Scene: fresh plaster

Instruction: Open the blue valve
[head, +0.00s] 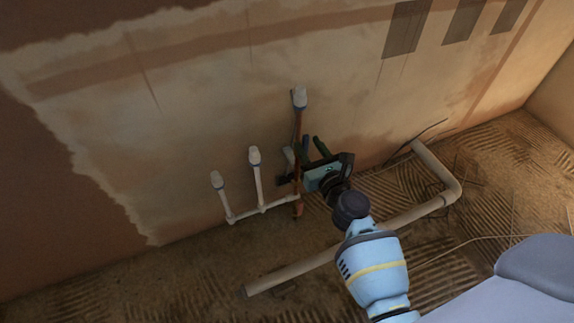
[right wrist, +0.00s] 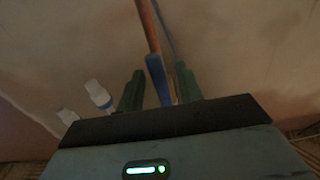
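The blue valve handle (right wrist: 156,76) shows in the right wrist view as a narrow blue bar in front of a copper pipe (right wrist: 147,25). My right gripper (right wrist: 158,88) is open, with one green finger on each side of the handle; narrow gaps seem to show beside it. Whether the fingers touch the handle, I cannot tell. In the head view my right gripper (head: 311,148) is at the copper pipe (head: 297,130), close to the wall, and the valve is mostly hidden there. My left gripper is not in view.
White capped pipes (head: 256,175) stand left of the copper pipe, joined by a low white pipe. A beige pipe (head: 295,270) with an elbow lies on the rough floor below my arm. Loose wires (head: 425,130) stick out at the right. The plaster wall (head: 200,110) is close behind.

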